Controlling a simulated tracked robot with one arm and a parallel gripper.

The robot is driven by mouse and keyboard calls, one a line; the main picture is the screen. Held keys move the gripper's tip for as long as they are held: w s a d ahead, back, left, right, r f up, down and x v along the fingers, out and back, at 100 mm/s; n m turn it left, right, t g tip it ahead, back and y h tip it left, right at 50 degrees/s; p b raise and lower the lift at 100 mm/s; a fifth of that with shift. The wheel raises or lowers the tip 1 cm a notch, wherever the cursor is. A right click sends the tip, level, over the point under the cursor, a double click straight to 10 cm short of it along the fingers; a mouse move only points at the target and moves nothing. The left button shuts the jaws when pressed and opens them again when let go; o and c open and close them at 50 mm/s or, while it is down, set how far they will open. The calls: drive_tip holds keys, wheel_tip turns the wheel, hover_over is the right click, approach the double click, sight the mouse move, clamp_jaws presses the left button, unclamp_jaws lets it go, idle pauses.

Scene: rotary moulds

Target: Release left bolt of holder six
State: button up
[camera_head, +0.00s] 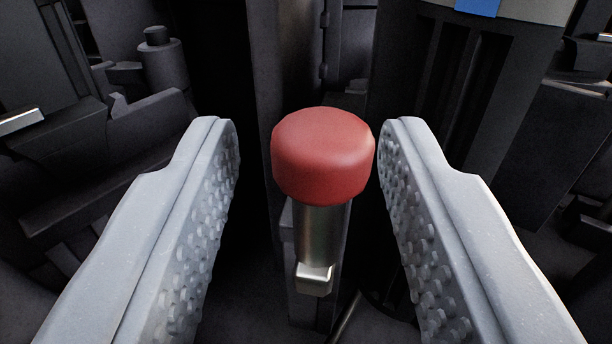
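A bolt with a round red cap (322,157) and a metal shank (320,233) stands in the middle of the head camera view. A small metal block (314,277) shows at the lower end of the shank. My gripper (308,150) is open, with one grey, studded finger on each side of the red cap. No label shows which holder or side this bolt belongs to.
A dark upright post (285,60) stands behind the bolt. A large dark cylindrical part (465,90) with a blue mark (478,7) is at the upper right. Dark machine parts with a knobbed cylinder (161,65) crowd the left.

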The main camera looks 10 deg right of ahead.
drive_tip(key=shift+s, duration=0.15)
drive_tip(key=shift+s+r, duration=0.1)
drive_tip(key=shift+s, duration=0.45)
drive_tip(key=s+a+p, duration=0.1)
drive_tip(key=s+a, duration=0.1)
drive_tip(key=s, duration=1)
drive_tip(key=shift+a+p, duration=0.15)
drive_tip(key=shift+p, duration=0.25)
drive_tip(key=shift+s, duration=0.1)
drive_tip(key=s+a+r+n+g+y, duration=0.1)
drive_tip(key=s+a+r, duration=0.2)
drive_tip(key=r, duration=0.6)
drive_tip(key=s+a+r+y, duration=0.1)
drive_tip(key=s+a+r, duration=0.3)
drive_tip(key=r, duration=0.5)
drive_tip(key=s+a+r+n+g+y, duration=0.1)
drive_tip(key=s+a+r, duration=0.2)
drive_tip(key=r, duration=0.7)
drive_tip(key=s+a+r, duration=0.2)
drive_tip(key=s+r, duration=0.1)
drive_tip(key=s, duration=0.2)
drive_tip(key=s+a+r+p, duration=0.1)
drive_tip(key=s+a+r, duration=0.1)
drive_tip(key=s+r, duration=0.2)
drive_tip(key=shift+s+a, duration=0.35)
drive_tip(key=shift+s, duration=0.3)
